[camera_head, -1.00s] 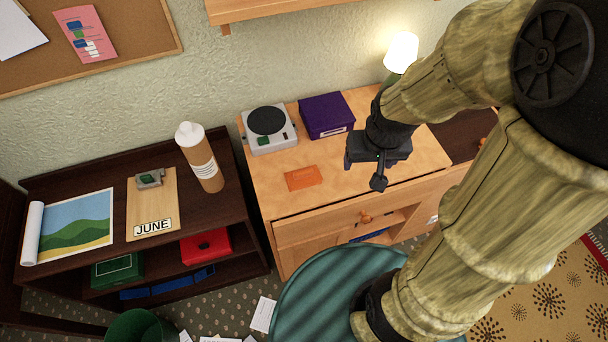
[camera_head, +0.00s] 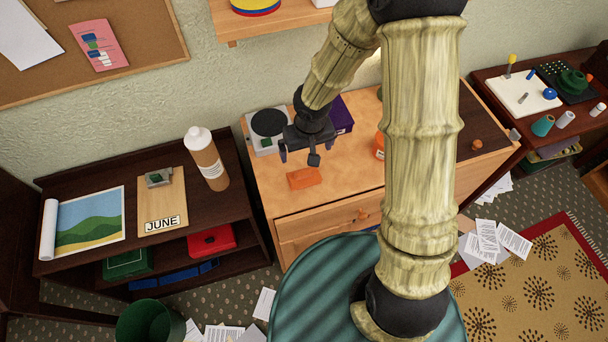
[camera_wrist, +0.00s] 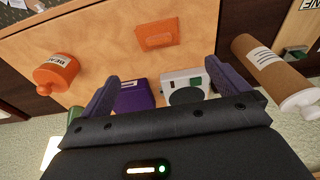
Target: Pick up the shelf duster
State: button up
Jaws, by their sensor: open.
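I cannot make out a shelf duster in either view. My gripper (camera_head: 299,156) is open and empty above the left part of the wooden cabinet (camera_head: 345,183). In the head view it hangs just above an orange flat item (camera_head: 304,178) on the cabinet top. In the wrist view the two dark fingers (camera_wrist: 162,75) stand wide apart, with nothing between them. The orange item (camera_wrist: 157,35) lies beyond the fingertips. My arm hides part of the cabinet top and its right side.
A grey device with a round black top (camera_head: 267,125), a purple box (camera_head: 341,112) and an orange jar (camera_head: 379,147) stand on the cabinet. A dark shelf unit (camera_head: 235,170) with a tan bottle (camera_head: 209,160) is on the left. A wall shelf (camera_head: 275,25) hangs above. Papers (camera_head: 487,240) litter the floor.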

jog(key=b, duration=0.2)
send_over(304, 172)
jog(key=s, duration=0.1)
jog(key=f, duration=1.1)
jog(key=shift+s+d, duration=0.1)
jog(key=shift+s, duration=0.1)
jog(key=shift+w+f, duration=0.1)
jog(key=shift+f, duration=0.45)
jog(key=shift+w+f, duration=0.2)
jog(key=shift+f, duration=0.65)
jog(key=shift+w+f, duration=0.25)
jog(key=shift+f, duration=0.6)
jog(key=shift+w+f, duration=0.2)
jog(key=shift+f, duration=0.65)
jog(key=c, duration=0.7)
jog(key=shift+r, duration=0.1)
